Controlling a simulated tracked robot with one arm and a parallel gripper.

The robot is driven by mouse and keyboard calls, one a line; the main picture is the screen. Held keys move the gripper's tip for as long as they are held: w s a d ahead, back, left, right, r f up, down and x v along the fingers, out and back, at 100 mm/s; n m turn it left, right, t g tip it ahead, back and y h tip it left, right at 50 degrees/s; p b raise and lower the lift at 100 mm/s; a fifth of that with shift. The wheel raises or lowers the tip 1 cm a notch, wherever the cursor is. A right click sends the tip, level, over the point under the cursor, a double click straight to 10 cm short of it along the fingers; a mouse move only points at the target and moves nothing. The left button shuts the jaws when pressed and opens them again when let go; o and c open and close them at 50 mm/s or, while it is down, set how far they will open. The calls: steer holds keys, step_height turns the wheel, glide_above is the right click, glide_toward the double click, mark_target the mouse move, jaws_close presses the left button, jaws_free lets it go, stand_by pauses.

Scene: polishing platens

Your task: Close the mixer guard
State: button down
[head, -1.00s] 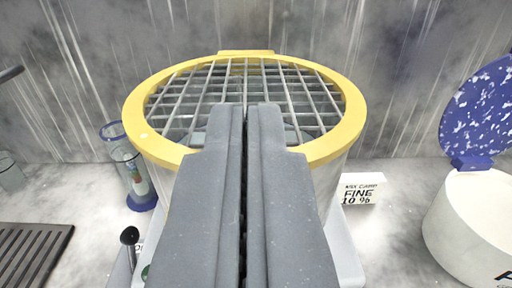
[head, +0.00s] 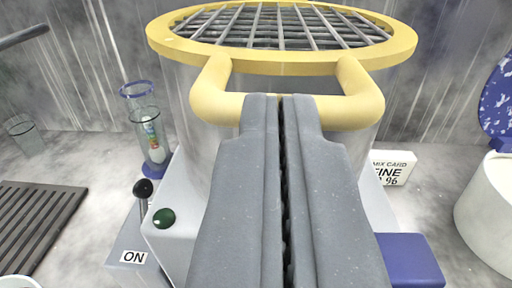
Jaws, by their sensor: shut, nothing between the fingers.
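The mixer guard (head: 280,61) is a yellow ring with a grey wire grid. It lies about level across the top of the clear mixer drum (head: 187,100); I cannot tell whether it is fully seated. A thick yellow handle (head: 219,102) sticks out from its front. My gripper (head: 278,97) is shut and empty, its fingertips in front of the middle of the handle bar and hiding it. I cannot tell whether they touch it. The pale mixer base (head: 172,235) carries a green button (head: 164,218) and a black-knobbed lever (head: 143,190) beside an ON label (head: 133,257).
A clear cylinder with a blue rim and foot (head: 147,118) stands left of the mixer, with a glass beaker (head: 25,136) and slatted dark mat (head: 38,215) farther left.

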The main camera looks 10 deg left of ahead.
steer(key=shift+w+d+f, duration=0.3)
steer(key=shift+d+f, duration=0.05)
steer(key=shift+f, duration=0.05)
step_height(320, 180, up, 4)
steer(key=p, duration=0.2)
steer(key=s+f, duration=0.4)
steer(key=s, duration=0.6)
steer(key=shift+f+b, duration=0.25)
steer(key=shift+b, duration=0.05)
steer(key=w+d+r+g+p, duration=0.1)
steer(key=w+d+r+p, duration=0.1)
steer(key=d+r, duration=0.4)
steer(key=w+d+r+g+p, duration=0.1)
steer(key=w+d+r+p, duration=0.2)
steer(key=d+r, duration=0.4)
steer(key=w+d+r+h+p, duration=0.1)
steer(key=w+d+r+p, duration=0.2)
steer(key=d, duration=0.7)
step_height(320, 180, up, 4)
steer(key=shift+d+f+m+g+p, duration=0.1)
steer(key=shift+d+m+g+p, duration=0.25)
steer(key=shift+p, duration=0.6)
steer(key=shift+a, duration=0.1)
